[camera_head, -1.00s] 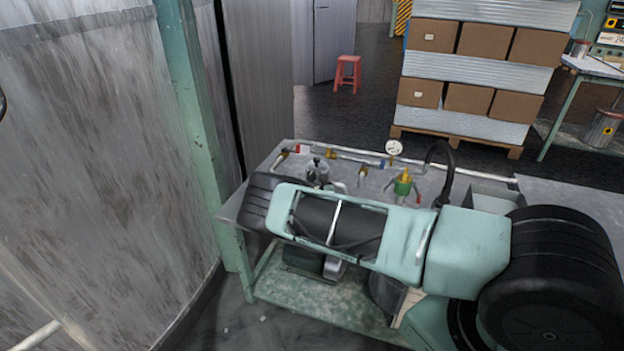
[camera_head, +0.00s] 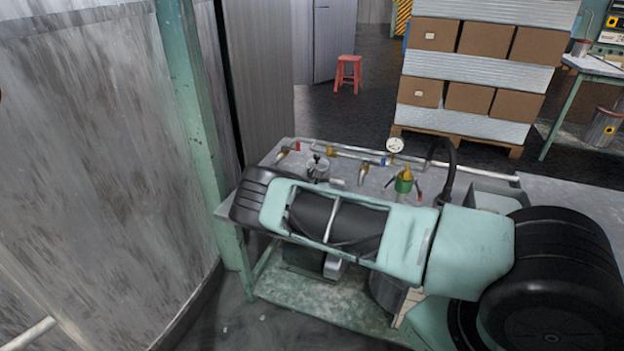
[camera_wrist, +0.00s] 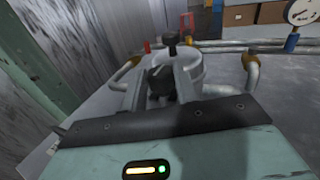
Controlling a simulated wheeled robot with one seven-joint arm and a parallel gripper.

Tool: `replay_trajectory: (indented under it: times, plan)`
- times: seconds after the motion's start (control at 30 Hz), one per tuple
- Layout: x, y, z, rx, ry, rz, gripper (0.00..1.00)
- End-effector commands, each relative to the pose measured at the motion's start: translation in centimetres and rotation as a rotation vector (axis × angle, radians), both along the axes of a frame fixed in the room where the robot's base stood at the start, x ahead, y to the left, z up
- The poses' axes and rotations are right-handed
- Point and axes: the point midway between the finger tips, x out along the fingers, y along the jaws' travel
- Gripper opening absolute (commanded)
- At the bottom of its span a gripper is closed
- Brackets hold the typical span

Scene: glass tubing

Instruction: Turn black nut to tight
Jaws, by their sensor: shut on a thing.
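In the wrist view my gripper (camera_wrist: 160,92) reaches forward with one grey finger on each side of a dark knob-like piece, which looks like the black nut (camera_wrist: 161,79). The fingers are closed in on it. Just behind it stands a light grey round fitting (camera_wrist: 190,66) with a small black handle (camera_wrist: 171,40) on top. The same fitting shows in the head view (camera_head: 319,168), just beyond my wrist. In the head view my arm hides the fingers and the nut. How far the nut is turned cannot be told.
Pipes with brass and red ends run along the back of the grey bench (camera_head: 275,160). A pressure gauge (camera_head: 395,145) and a green and yellow valve (camera_head: 404,182) stand to the right. A green post (camera_head: 190,120) and grey wall are close on the left.

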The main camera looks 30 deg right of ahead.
Motion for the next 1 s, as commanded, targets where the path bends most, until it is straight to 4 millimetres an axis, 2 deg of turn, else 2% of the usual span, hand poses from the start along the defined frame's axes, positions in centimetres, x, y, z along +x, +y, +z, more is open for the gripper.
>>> replay_trajectory:
  times: [0.03,0.23,0.6,1.0]
  plan:
    - [0.1,0.3,-0.6,0.004,-0.003,-0.03,0.07]
    - [0.4,0.6,-1.0,0.007,-0.004,-0.196,0.07]
    - [1.0,1.0,-1.0,0.01,-0.003,-0.485,0.07]
    - [1.3,1.1,-0.4,0.003,0.002,-0.658,0.07]
